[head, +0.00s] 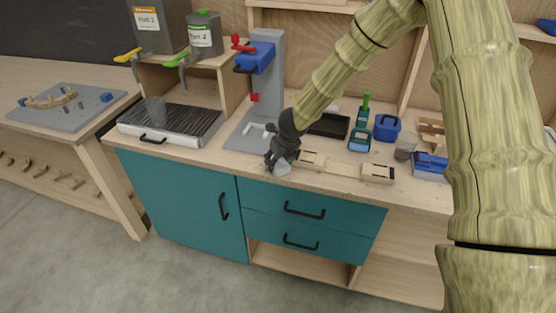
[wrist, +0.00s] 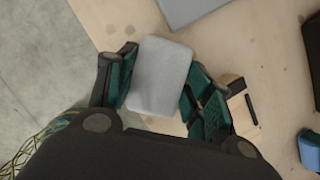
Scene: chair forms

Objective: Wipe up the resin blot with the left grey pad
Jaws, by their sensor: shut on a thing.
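My gripper (head: 279,160) is shut on a grey pad (head: 283,169) at the front edge of the wooden bench (head: 225,158). In the wrist view the pad (wrist: 160,76) is a light grey rounded block, held between the dark green fingers of my gripper (wrist: 163,82). The pad is close over the bench top, near its edge; I cannot tell whether it touches the wood. I cannot make out a resin blot in either view; the pad and gripper hide part of the bench. No second grey pad can be made out.
A wooden fixture (head: 345,169) lies just right of my gripper. The blue and grey press (head: 268,85) stands behind it. A slatted grill (head: 172,123) is at left.

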